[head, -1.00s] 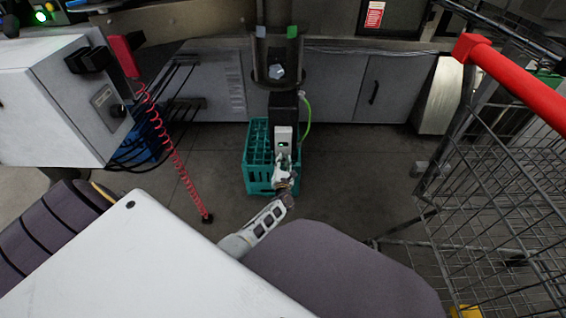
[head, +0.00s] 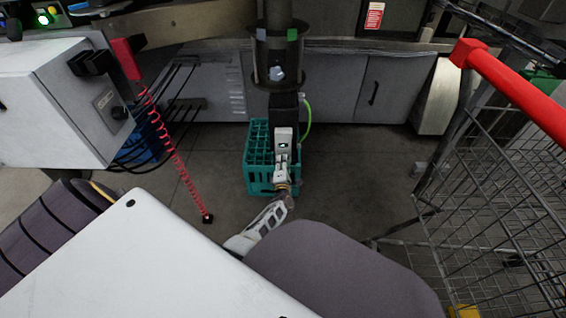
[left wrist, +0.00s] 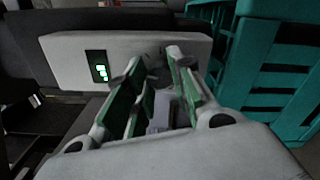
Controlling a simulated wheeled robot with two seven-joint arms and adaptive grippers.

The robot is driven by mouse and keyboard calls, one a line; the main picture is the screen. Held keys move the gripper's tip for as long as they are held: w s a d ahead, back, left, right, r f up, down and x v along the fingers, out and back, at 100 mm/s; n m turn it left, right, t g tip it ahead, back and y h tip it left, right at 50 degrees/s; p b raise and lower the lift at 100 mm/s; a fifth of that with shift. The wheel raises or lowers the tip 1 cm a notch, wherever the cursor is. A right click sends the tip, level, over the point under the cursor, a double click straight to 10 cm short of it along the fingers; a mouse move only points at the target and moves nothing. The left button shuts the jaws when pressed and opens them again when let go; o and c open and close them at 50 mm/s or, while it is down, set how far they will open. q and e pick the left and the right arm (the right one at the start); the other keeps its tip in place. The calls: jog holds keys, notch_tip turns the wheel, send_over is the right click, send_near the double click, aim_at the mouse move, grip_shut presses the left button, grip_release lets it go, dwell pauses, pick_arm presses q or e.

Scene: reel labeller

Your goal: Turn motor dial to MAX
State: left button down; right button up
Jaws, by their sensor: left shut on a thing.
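The motor unit is a pale box (head: 283,133) with a small lit green display, on a dark column beside the teal crate. It also shows in the left wrist view (left wrist: 65,48), with the display on its left part. My left gripper (head: 282,162) reaches up to the lower end of this box. In the left wrist view its green-padded fingers (left wrist: 152,76) are shut on the dial at the box's face. The dial is mostly hidden between the fingertips, and its setting cannot be read. My right gripper is not in view.
A teal crate (head: 259,178) stands on the floor right by the motor unit. A wire cart with a red handle (head: 515,90) is at the right. A white control box (head: 50,105) and red coiled cable (head: 172,155) are at the left.

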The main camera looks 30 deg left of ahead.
pick_arm(q)
jog(key=m+p, duration=0.2)
jog(key=m, duration=1.3)
jog(key=shift+p, duration=0.3)
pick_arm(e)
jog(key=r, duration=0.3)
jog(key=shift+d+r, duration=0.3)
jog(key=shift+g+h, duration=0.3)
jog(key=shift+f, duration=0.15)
pick_arm(q)
jog(key=c, duration=1.2)
grip_release()
jog(key=shift+n, duration=0.4)
